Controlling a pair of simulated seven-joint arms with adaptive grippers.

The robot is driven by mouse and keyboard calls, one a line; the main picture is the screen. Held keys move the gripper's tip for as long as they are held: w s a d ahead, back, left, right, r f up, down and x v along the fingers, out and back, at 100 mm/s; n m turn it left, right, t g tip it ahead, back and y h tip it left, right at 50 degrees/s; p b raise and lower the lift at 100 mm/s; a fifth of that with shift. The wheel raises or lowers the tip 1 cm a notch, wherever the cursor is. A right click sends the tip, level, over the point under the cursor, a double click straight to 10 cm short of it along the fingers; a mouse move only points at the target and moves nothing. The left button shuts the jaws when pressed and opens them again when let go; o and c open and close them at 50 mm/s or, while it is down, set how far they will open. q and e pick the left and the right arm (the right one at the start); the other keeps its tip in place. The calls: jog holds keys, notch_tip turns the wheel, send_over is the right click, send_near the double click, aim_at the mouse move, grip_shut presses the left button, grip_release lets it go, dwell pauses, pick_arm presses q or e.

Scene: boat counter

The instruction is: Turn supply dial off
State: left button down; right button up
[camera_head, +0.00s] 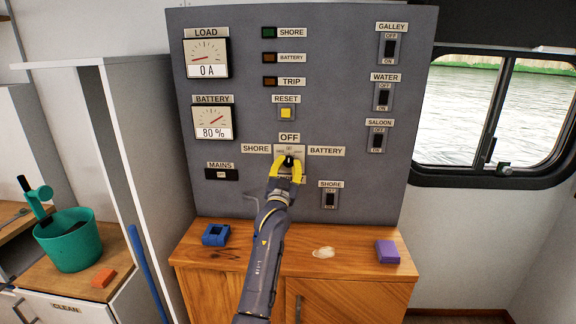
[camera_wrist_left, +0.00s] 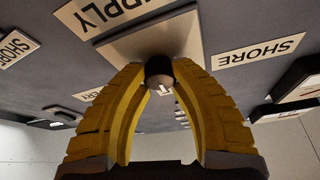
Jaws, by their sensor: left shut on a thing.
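The supply dial (camera_head: 288,161) is a dark knob on a pale plate on the grey panel (camera_head: 350,100). Labels OFF (camera_head: 289,137), SHORE (camera_head: 256,149) and BATTERY (camera_head: 326,151) surround it. My left gripper (camera_head: 287,164) has yellow fingers and is shut on the dial from the front. In the left wrist view the dial (camera_wrist_left: 159,70) sits between the fingertips (camera_wrist_left: 159,76). The fingers hide part of the plate and the label below, so I cannot tell where the dial points. My right gripper is not in view.
A wooden counter (camera_head: 345,262) below the panel holds a blue block (camera_head: 216,234), a pale shell-like item (camera_head: 323,253) and a purple block (camera_head: 387,251). Switches line the panel's right side. A teal bucket (camera_head: 70,245) stands at left.

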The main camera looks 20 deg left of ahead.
pick_arm(q)
jog(key=shift+r+n+y, duration=0.1)
jog(key=shift+n+y, duration=0.3)
jog(key=shift+n, duration=0.3)
jog(key=c, duration=1)
grip_release()
jog(key=shift+o, duration=0.2)
jog(key=shift+s+d+f, duration=0.1)
jog(key=shift+s+f, duration=0.25)
jog(key=shift+s, duration=0.15)
jog(key=v, duration=1)
jog(key=shift+s, duration=0.45)
